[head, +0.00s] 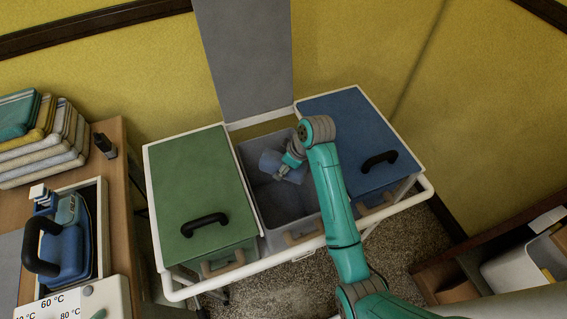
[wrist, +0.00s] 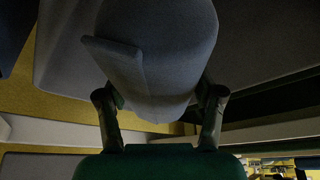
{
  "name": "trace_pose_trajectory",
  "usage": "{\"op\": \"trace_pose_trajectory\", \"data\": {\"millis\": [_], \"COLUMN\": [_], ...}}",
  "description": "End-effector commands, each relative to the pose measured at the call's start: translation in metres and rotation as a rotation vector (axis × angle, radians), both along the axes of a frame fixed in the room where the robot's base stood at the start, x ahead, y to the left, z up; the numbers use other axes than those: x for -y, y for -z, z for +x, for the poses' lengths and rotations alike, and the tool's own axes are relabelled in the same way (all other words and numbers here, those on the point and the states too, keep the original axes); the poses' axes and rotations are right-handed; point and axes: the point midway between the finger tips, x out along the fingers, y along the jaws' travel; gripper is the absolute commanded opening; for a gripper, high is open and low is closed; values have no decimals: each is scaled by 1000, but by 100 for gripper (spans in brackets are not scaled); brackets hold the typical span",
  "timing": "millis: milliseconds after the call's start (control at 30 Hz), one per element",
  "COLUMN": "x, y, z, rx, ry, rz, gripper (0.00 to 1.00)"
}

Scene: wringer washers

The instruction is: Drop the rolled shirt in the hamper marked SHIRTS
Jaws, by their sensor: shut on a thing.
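The rolled shirt (head: 270,163) is a blue-grey roll in the head view, at the mouth of the open middle hamper (head: 252,151). My gripper (head: 285,168) is shut on it, reaching in from the right. In the wrist view the shirt (wrist: 158,50) fills the space between the two dark fingers, with a loose flap on its left. The middle hamper is grey, with its grey lid (head: 245,55) standing upright behind it. No SHIRTS marking can be read in these views. The shirt's lower side and any contact with the hamper wall cannot be made out.
A shut green lid (head: 195,180) is left of the middle hamper and a shut blue lid (head: 350,125) is right. A white rail (head: 300,250) runs around the cart. Folded cloths (head: 40,140) and a blue iron (head: 68,240) are at left.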

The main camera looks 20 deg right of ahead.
Motion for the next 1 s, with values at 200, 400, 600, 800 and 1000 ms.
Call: {"op": "trace_pose_trajectory", "data": {"millis": [200, 400, 600, 800, 1000], "x": [0, 0, 1, 8, 16], "y": [-1, -1, -2, -25, -53], "z": [0, 0, 0, -6, -14], "rx": [1, 1, 0, 3, 4], "ry": [0, 0, 0, 1, 0], "rz": [0, 1, 0, -1, 0], "gripper": [92, 96, 96, 96, 96]}}
